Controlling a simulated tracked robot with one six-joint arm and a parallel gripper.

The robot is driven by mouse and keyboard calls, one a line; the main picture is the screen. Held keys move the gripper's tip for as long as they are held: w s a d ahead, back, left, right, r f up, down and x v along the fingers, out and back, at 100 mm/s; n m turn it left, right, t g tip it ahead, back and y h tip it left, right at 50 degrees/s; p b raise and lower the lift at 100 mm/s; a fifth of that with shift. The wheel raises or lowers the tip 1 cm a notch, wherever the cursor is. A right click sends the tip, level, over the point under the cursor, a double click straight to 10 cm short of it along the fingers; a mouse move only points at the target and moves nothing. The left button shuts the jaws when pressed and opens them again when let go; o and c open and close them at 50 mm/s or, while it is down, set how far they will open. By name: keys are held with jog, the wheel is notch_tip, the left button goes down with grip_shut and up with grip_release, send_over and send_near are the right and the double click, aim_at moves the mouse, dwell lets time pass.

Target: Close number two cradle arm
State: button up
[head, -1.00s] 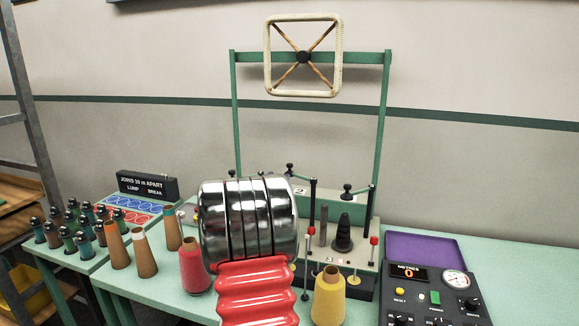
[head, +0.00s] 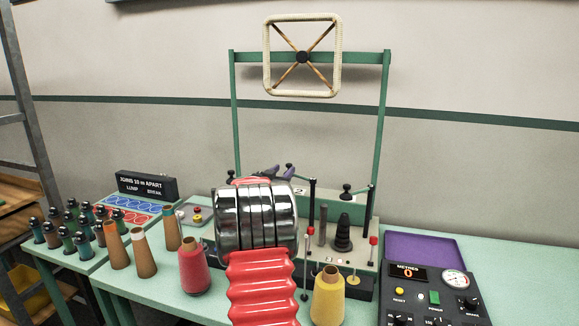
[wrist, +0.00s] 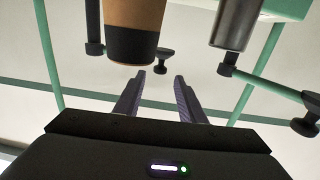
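The winding machine (head: 366,240) stands on the bench behind my arm, with a number 2 plate (head: 299,190) on it. My wrist and arm cover much of its left side, so most of the number two position is hidden. Black-knobbed cradle arms show, one knob (head: 289,166) just right of my gripper (head: 276,171). In the wrist view my gripper (wrist: 157,82) is open, its two grey-purple fingers apart and empty. A black knob (wrist: 161,62) appears between and beyond the fingertips. A brown cone with a black band (wrist: 133,28) is close by on the left.
A metal cylinder (wrist: 237,25) and another knobbed arm (wrist: 275,90) lie to the right in the wrist view. A red cone (head: 194,267) and yellow cone (head: 328,296) flank my arm.

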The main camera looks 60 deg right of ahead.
aim_at(288, 166)
jog(key=shift+w+d, duration=0.2)
jog(key=shift+d, duration=1.5)
jog(key=shift+w+d, duration=0.2)
jog(key=shift+d, duration=1.45)
grip_shut()
